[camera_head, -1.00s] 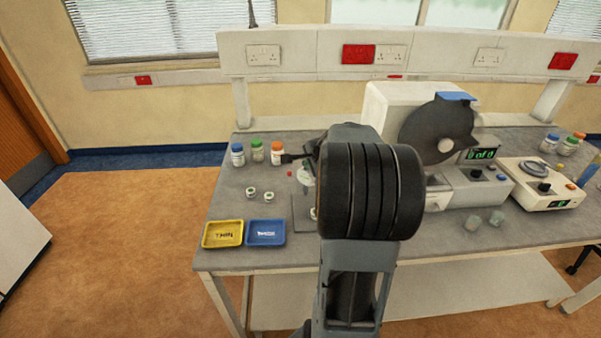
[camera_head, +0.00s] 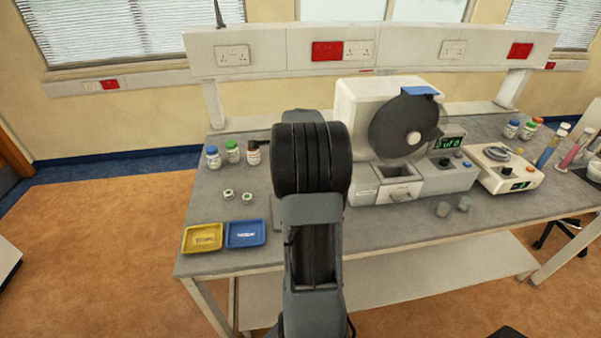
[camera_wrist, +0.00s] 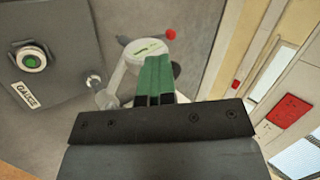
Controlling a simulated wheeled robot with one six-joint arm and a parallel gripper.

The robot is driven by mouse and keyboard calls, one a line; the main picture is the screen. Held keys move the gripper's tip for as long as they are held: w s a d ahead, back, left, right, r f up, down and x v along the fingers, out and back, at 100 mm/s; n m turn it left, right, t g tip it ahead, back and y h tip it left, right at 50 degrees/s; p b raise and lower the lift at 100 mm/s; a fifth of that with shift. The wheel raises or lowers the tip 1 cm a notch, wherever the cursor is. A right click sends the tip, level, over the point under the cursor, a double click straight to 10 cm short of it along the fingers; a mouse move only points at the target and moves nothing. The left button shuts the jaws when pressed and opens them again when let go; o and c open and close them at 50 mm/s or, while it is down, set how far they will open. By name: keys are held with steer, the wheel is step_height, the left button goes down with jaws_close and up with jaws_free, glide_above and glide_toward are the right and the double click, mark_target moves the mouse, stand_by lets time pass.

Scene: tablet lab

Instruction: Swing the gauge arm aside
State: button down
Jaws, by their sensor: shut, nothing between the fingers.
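In the wrist view, the gauge's white dial head (camera_wrist: 150,48) is at upper middle, with a pale arm running down-left from it. A red ball knob (camera_wrist: 170,34) is beside the dial. A dark grey base plate (camera_wrist: 70,45) at left carries a "GAUGE" label and a round green-topped piece (camera_wrist: 32,60). My gripper (camera_wrist: 157,60) is shut and empty, its green fingers overlapping the dial's lower edge; I cannot tell whether they touch it. In the head view, my arm hides the gauge and gripper, and only a sliver of the base plate (camera_head: 276,212) shows.
On the bench (camera_head: 210,190) are lidded bottles (camera_head: 232,152), two small jars (camera_head: 247,197), a yellow tray (camera_head: 203,238) and a blue tray (camera_head: 245,233) at left. A large disc machine (camera_head: 400,130) and a small white instrument (camera_head: 510,170) stand at right.

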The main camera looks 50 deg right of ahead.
steer(key=shift+d+r, duration=0.25)
steer(key=shift+d, duration=0.1)
stand_by(0.3)
steer(key=s+a+r, duration=0.6)
steer(key=a+r, duration=0.2)
steer(key=a, duration=0.1)
steer(key=shift+a, duration=0.2)
steer(key=shift+w, duration=0.1)
stand_by(0.6)
